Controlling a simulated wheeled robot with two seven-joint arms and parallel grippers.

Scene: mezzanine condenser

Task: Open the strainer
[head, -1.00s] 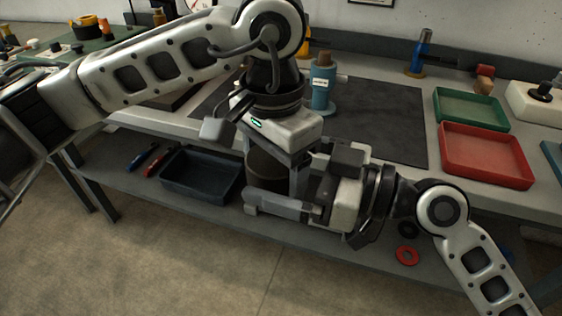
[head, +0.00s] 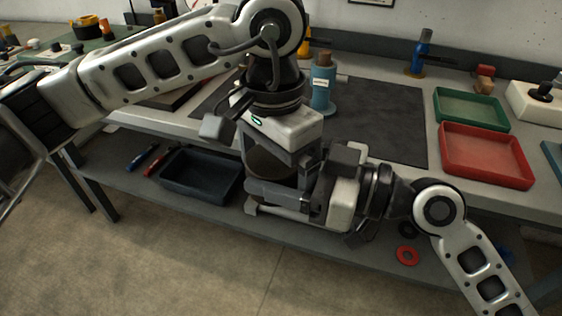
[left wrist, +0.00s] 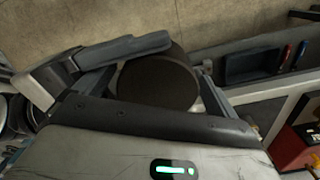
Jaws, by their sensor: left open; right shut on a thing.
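No part in view can be surely named as the strainer. A blue cylindrical body (head: 323,92) with a brown top, a pale label and a side stub stands on the bench mat, behind my left gripper.
A green tray (head: 470,93) and a red tray (head: 516,180) are on the bench at right. A red ring (head: 407,256) lies lower down. The dark mat (head: 385,120) has bare room.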

